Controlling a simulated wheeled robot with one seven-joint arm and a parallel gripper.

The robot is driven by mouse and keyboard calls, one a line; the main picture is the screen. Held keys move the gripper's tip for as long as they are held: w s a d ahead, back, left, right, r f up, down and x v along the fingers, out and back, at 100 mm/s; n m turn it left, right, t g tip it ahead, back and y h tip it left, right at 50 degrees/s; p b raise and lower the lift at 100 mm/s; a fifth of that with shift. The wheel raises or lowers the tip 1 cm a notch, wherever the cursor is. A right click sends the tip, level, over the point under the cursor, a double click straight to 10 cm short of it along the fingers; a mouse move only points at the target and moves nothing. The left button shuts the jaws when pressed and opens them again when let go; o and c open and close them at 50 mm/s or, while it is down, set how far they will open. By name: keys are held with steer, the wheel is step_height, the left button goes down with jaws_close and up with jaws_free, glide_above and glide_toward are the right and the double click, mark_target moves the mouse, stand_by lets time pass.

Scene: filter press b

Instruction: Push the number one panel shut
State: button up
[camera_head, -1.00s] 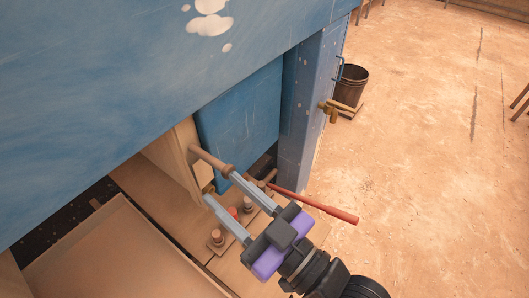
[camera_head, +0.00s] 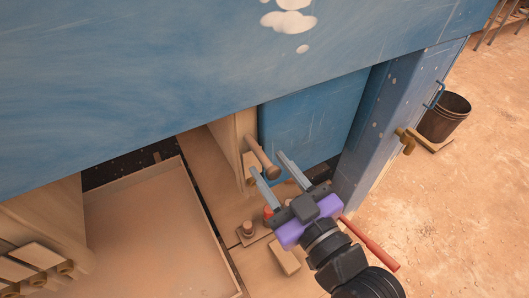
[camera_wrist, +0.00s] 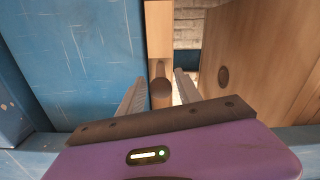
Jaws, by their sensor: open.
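A pale wooden panel (camera_head: 226,132) stands upright beside the blue block (camera_head: 312,125), close to its left face. No number shows on it. A round wooden peg handle (camera_head: 262,158) sticks out from its edge toward me. My gripper (camera_head: 268,164) is open, with its fingers on either side of the peg's end. In the wrist view the peg (camera_wrist: 161,93) lies between the open fingers (camera_wrist: 158,77), with the panel's edge (camera_wrist: 159,32) behind it. I cannot tell whether a finger touches the peg.
A big blue beam (camera_head: 180,90) hangs over the panel. A blue post (camera_head: 385,125) stands right. A red rod (camera_head: 370,243) lies beside my gripper. More wooden plates (camera_head: 40,262) stand at lower left, past a shallow tray (camera_head: 150,235). Open floor with a bucket (camera_head: 444,118) lies right.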

mark_target(263, 155)
steer(key=shift+p+x, duration=0.3)
steer(key=shift+x, duration=1.45)
jaws_close()
